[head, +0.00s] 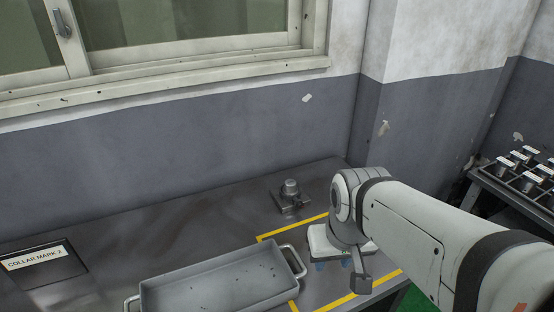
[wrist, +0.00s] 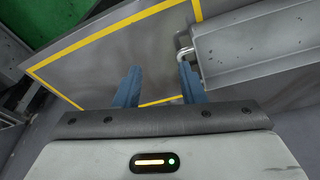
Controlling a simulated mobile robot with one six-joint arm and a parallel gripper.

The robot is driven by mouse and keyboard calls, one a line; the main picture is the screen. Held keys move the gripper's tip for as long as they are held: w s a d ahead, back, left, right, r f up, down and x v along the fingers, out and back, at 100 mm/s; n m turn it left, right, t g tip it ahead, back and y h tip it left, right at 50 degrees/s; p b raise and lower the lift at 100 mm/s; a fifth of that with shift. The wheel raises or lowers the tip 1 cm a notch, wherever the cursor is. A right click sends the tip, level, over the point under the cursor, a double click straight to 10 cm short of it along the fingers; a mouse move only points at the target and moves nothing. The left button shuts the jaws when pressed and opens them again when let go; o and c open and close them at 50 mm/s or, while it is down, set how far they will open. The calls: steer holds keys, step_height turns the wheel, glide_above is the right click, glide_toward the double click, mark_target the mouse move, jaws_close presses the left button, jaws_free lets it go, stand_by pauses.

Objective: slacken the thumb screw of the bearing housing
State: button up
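A small grey metal fixture with a round, domed top on a square base, which looks like the bearing housing (head: 290,188), stands on the bench near the back wall in the head view. A small dark reddish part shows low on its right side; whether it is the thumb screw is too small to tell. My gripper (head: 333,264) is to the right and nearer, over the yellow-marked area, pointing down. In the wrist view my gripper (wrist: 160,72) has its two blue fingers well apart with nothing between them. The housing is not visible there.
A grey tray (head: 215,272) with end handles lies at the front, left of my gripper; its corner and handle show in the wrist view (wrist: 255,45). Yellow tape (head: 350,298) marks the bench. A "COLLAR MARK 2" sign (head: 36,256) is left. A rack (head: 520,180) with several parts stands right.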

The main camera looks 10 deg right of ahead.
steer(key=shift+o, duration=0.2)
steer(key=shift+d, duration=0.2)
steer(key=shift+o, duration=0.3)
steer(key=m+y+p, duration=0.7)
steer(key=m+p, duration=0.7)
steer(key=m, duration=2)
glide_above(302, 203)
steer(key=s+d, duration=0.2)
steer(key=d, duration=0.3)
step_height(302, 203, down, 5)
steer(key=p+x, duration=0.1)
steer(key=x, duration=0.7)
steer(key=shift+d, duration=0.2)
steer(key=shift+c, duration=0.2)
